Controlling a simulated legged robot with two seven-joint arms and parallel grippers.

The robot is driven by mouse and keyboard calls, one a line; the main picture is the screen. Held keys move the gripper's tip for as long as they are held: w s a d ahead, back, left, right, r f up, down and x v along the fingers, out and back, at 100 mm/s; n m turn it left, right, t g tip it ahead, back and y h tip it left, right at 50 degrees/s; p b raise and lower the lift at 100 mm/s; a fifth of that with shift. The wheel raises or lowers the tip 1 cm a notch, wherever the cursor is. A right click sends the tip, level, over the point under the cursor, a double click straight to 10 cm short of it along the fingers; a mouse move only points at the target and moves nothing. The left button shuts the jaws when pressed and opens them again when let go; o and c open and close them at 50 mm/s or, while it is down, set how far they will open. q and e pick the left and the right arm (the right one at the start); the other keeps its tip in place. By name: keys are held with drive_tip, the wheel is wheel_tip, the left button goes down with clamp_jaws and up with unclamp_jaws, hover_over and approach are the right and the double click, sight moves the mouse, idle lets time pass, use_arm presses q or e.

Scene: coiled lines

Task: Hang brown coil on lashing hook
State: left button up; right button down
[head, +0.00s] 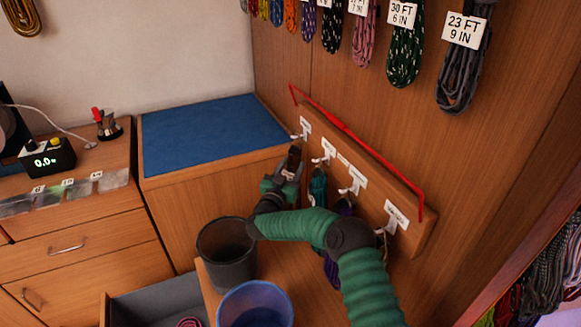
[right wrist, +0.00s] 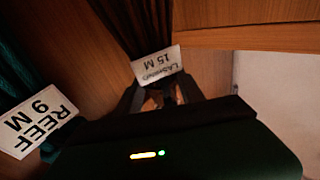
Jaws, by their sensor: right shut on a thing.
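My right gripper (head: 291,168) is just below the leftmost hook (head: 303,136) of the wooden rail, its arm coming up from the lower right. In the right wrist view it is shut on the brown coil (right wrist: 140,22), whose strands run up behind a white tag (right wrist: 157,65) reading LASHING 15 M, upside down. In the head view the gripper mostly hides the coil. I cannot tell whether its loop touches the hook. The hook labels are too small to read surely. My left gripper is not in view.
A teal coil (head: 318,187) and a purple coil (head: 346,207) hang on neighbouring hooks. The teal one's REEF 9 M tag (right wrist: 36,120) is close in the right wrist view. A red bar (head: 365,150) runs along the rail. A black bin (head: 227,262) and blue bin (head: 255,305) stand below.

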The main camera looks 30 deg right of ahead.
idle(0.3)
drive_tip(key=c, duration=0.6)
unclamp_jaws()
drive_tip(key=shift+c, duration=0.2)
drive_tip(key=shift+f, duration=0.1)
drive_tip(key=p+v, duration=0.2)
drive_tip(key=v, duration=1.4)
drive_tip(key=shift+s+a, duration=0.15)
drive_tip(key=shift+a, duration=0.25)
